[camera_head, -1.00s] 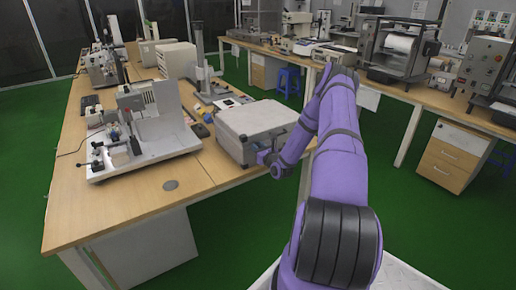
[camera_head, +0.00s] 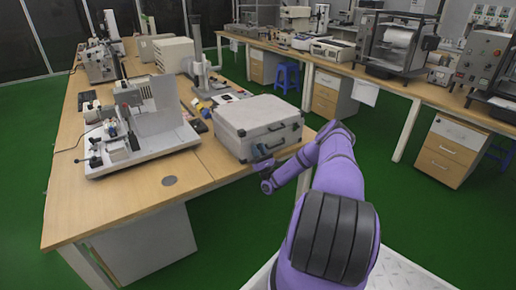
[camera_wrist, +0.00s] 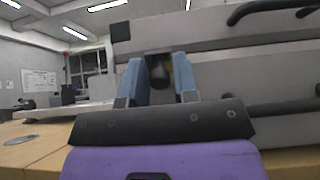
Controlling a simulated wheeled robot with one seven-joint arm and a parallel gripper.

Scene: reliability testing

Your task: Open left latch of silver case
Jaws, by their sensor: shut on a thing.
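The silver case (camera_head: 255,117) lies closed on the front right part of the wooden table, its latch side facing my arm. My gripper (camera_head: 262,157) is at the left part of that front side. In the wrist view, the two blue-grey fingers of my gripper (camera_wrist: 160,80) stand on either side of a dark latch (camera_wrist: 159,72) and are shut on it. The fingers partly hide the latch and its mount. The silver case fills the right side of the wrist view (camera_wrist: 235,70), with a black handle (camera_wrist: 275,8) at upper right.
A test rig on a white base (camera_head: 140,150) stands left of the case. Small blue and yellow items (camera_head: 203,106) and a stand (camera_head: 203,75) are behind it. The table front (camera_head: 170,182) is bare except for a grommet. Green floor lies to the right.

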